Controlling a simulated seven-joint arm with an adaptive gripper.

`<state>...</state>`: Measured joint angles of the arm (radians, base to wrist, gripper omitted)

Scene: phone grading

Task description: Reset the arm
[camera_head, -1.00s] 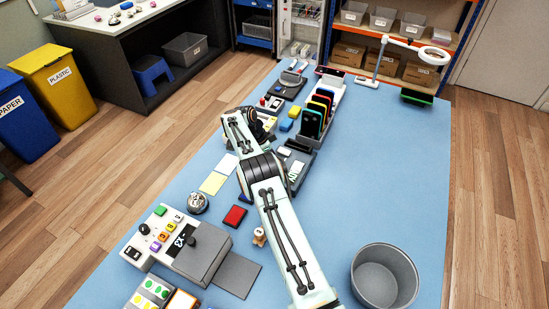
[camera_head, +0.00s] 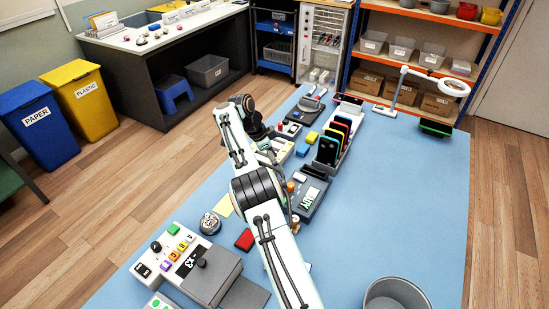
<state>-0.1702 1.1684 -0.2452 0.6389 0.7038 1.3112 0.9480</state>
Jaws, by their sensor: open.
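My arm (camera_head: 258,190) reaches from the bottom edge up over the blue table, with its elbow near the middle. It bends at the black wrist joint (camera_head: 247,110), and my gripper (camera_head: 272,153) hangs beyond it above the table. The gripper is small and partly hidden by the arm. Its fingers are apart, and I see nothing held between them.
A rack of coloured phones (camera_head: 332,143) and a device with a lit display (camera_head: 312,197) stand right of the arm. A button console (camera_head: 175,255), a bell (camera_head: 209,223) and a red pad (camera_head: 245,239) lie left. A grey bin (camera_head: 398,293) stands lower right. The table's right side (camera_head: 420,200) is clear.

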